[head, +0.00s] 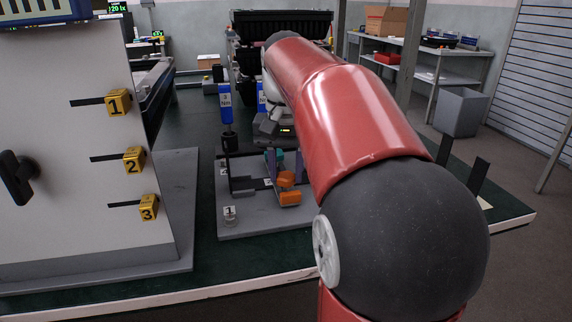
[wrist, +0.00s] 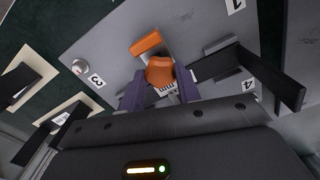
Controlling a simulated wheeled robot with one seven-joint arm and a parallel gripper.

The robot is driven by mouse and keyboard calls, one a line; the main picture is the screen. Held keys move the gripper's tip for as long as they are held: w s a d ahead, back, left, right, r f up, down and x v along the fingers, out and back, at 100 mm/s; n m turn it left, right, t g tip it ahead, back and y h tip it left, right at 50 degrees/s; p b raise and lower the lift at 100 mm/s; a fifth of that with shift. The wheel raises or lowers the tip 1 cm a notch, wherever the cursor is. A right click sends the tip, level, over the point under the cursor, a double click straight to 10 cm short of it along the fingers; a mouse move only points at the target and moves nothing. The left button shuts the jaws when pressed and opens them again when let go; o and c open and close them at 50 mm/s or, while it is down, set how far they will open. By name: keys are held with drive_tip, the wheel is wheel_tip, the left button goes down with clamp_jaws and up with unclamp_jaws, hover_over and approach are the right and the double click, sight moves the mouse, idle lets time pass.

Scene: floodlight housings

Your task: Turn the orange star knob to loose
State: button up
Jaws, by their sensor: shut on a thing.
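The orange star knob (head: 287,179) stands on a grey plate (head: 255,222) in the head view, beside an orange block (head: 291,198). In the wrist view the knob (wrist: 160,72) sits between the two purple fingers of my gripper (wrist: 158,88), with the orange block (wrist: 147,43) just beyond it. My gripper is shut on the knob from above. A small pale scale with dark marks shows beside the knob in the wrist view, partly hidden by the gripper. I cannot read the knob's setting.
Dark brackets (wrist: 215,65) stand close beside the gripper. A blue tool (head: 225,104) stands upright behind the plate. A white panel (head: 75,150) with yellow tags 1, 2 and 3 stands at left. My red arm hides the plate's right side in the head view.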

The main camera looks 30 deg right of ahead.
sight(286, 175)
drive_tip(key=o, duration=1)
drive_tip(key=shift+r, duration=0.15)
wheel_tip(286, 175, up, 8)
drive_tip(key=shift+f+p, duration=0.25)
drive_tip(key=shift+p, duration=0.65)
